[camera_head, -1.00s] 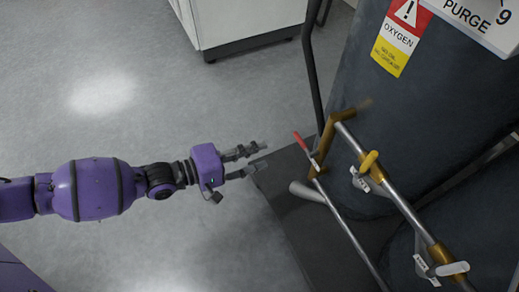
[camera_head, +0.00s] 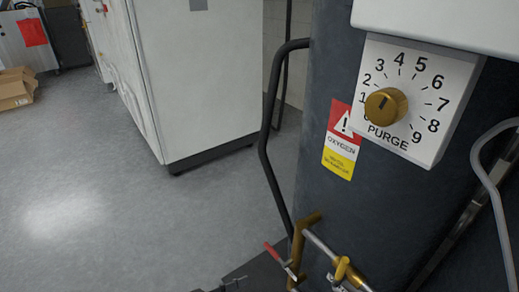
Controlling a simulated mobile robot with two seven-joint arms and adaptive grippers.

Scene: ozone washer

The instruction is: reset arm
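The arms are almost wholly outside the head view. A small grey piece at the bottom edge looks like a fingertip of my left gripper (camera_head: 234,283); the rest of that gripper is cut off, so its opening is hidden. It is left of the red-handled valve (camera_head: 278,256) on the tank's piping. My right gripper is not in view. The brass purge knob (camera_head: 386,105) sits on a white numbered dial plate (camera_head: 440,100), with no gripper at it.
A dark tank (camera_head: 330,190) with an oxygen warning label (camera_head: 342,145) fills the right. A black bent handle bar (camera_head: 266,150) stands beside it. A white cabinet (camera_head: 200,80) is behind. Cardboard boxes (camera_head: 14,90) lie far left. The grey floor (camera_head: 120,200) at left is clear.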

